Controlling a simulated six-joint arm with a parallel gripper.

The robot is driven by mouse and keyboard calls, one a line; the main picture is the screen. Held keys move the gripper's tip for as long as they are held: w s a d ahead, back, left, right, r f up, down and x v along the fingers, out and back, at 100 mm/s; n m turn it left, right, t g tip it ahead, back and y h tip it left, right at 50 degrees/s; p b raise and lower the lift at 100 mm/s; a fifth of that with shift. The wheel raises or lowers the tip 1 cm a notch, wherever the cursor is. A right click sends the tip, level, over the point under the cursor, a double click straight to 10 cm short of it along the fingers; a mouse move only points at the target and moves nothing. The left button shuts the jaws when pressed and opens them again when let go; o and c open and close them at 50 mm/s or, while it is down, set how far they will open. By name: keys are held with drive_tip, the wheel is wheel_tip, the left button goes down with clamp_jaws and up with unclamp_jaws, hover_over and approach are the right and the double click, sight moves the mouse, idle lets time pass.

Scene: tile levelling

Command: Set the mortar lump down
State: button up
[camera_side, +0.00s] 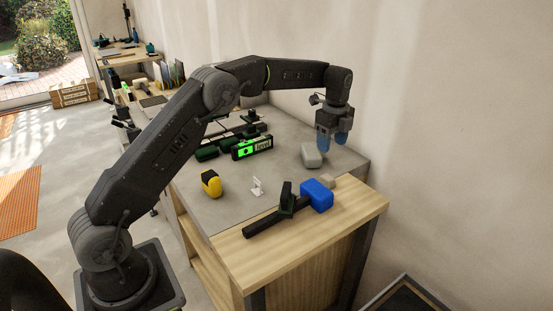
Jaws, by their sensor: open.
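My gripper (333,143), with blue fingertips, is open above the right side of the grey slab (230,190) on the workbench. A rounded light-grey lump (311,156) sits on the slab just below and left of the fingertips. The near fingertip is close to it or overlaps its top edge; I cannot tell whether they touch. A smaller beige-grey lump (327,181) lies nearer the slab's front right edge, behind the blue mallet head. I cannot tell for certain which of the two is the mortar lump. Nothing shows clearly between the fingers.
A blue-headed mallet (317,196) with a black handle lies at the front edge, with a dark upright tool (287,198) by it. A green-lit level (252,147), a yellow-black tape measure (211,184) and a small white piece (257,187) stand on the slab. A wall is close behind.

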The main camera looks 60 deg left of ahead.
drive_tip(key=s+d+r+n+t, duration=0.1)
drive_tip(key=s+d+r+n, duration=0.25)
drive_tip(key=s+r, duration=0.4)
drive_tip(key=s+d+r+n+t, duration=0.2)
drive_tip(key=s+r+n, duration=0.35)
drive_tip(key=s, duration=0.35)
drive_tip(key=s+d+f+n+t, duration=0.1)
drive_tip(key=s+n, duration=0.3)
drive_tip(key=s, duration=0.6)
drive_tip(key=s+d+f+n+t, duration=0.1)
drive_tip(key=s+d+f+n, duration=0.1)
drive_tip(key=s, duration=0.9)
drive_tip(key=shift+d+f+n+t, duration=0.25)
drive_tip(key=shift+f+n, duration=0.3)
drive_tip(key=shift+n, duration=0.65)
